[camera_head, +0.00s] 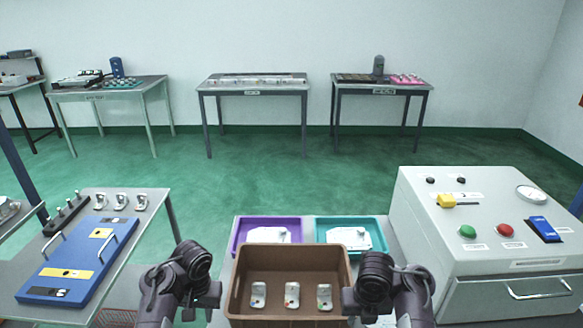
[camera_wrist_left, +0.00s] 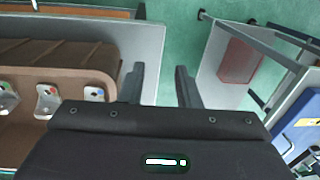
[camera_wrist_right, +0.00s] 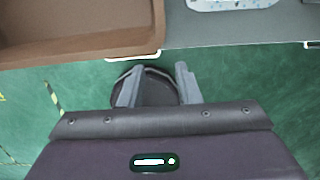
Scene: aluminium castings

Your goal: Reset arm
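My left gripper (camera_wrist_left: 160,88) is open and empty in the left wrist view, above the gap between the table with the brown crate and the side table. In the head view the left arm's wrist (camera_head: 188,280) stands left of the brown crate (camera_head: 290,258). My right gripper (camera_wrist_right: 157,85) is open and empty in the right wrist view, with the floor and a dark round part below it. In the head view the right arm's wrist (camera_head: 375,280) stands at the crate's right side and overlaps its edge in the picture. Both gripper tips are hard to see in the head view.
The crate holds three castings (camera_head: 292,294). Behind it are a purple tray (camera_head: 236,240) and a teal tray (camera_head: 384,228) with pale parts. A blue fixture (camera_head: 60,258) is on the left table. A white control box (camera_head: 420,205) with buttons stands at right.

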